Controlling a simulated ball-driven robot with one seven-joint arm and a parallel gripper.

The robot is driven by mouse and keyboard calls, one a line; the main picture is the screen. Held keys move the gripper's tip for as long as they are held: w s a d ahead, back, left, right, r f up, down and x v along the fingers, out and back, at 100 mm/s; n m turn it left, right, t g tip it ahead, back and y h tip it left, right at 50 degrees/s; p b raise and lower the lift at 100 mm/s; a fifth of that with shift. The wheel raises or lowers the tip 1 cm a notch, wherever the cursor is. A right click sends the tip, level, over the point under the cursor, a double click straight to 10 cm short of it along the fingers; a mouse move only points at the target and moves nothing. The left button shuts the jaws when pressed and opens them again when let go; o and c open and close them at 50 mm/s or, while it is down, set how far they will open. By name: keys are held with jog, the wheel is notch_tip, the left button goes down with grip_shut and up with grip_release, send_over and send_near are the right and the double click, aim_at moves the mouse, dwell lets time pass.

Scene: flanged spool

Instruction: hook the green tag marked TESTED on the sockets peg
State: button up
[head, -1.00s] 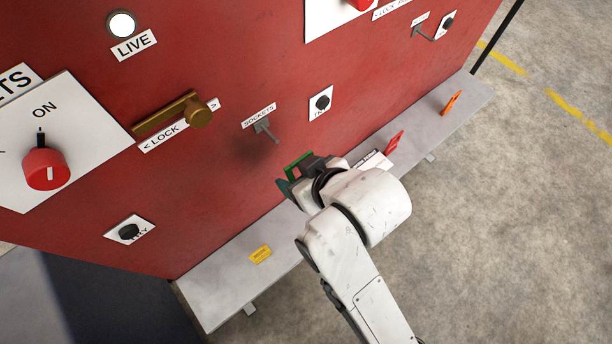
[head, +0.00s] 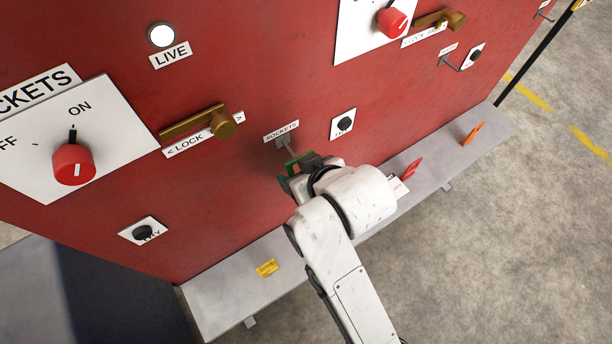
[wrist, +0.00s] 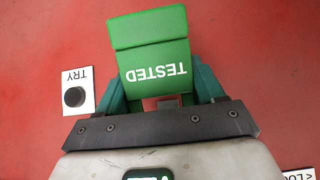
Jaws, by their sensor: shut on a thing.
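The green tag marked TESTED (wrist: 154,62) is held between the teal fingers of my gripper (wrist: 160,98), its lettering upside down in the wrist view. In the head view a green edge of the tag (head: 298,160) shows at my gripper (head: 290,172). The sockets peg (head: 287,147) is a grey peg sticking out of the red panel under the SOCKETS label (head: 281,131). The tag is just below the peg's end in this view; I cannot tell whether they touch. The peg cannot be made out in the wrist view.
A grey shelf (head: 215,290) runs along the panel's foot. A yellow tag (head: 266,268), a red tag (head: 412,169) and an orange tag (head: 472,134) are on it. A brass lock handle (head: 222,124) and a TRY button (head: 344,124) flank the peg.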

jog(key=shift+w+a+f, duration=0.2)
jog(key=shift+w+a, duration=0.3)
jog(key=shift+w, duration=0.25)
jog(key=shift+w+a+f, duration=0.2)
jog(key=shift+w+a, duration=0.25)
jog(key=shift+w, duration=0.25)
jog(key=o, duration=1.1)
jog(key=b+v, duration=0.1)
jog(key=v, duration=0.9)
jog(key=shift+s+d+r, duration=0.1)
jog(key=shift+s+r, duration=0.15)
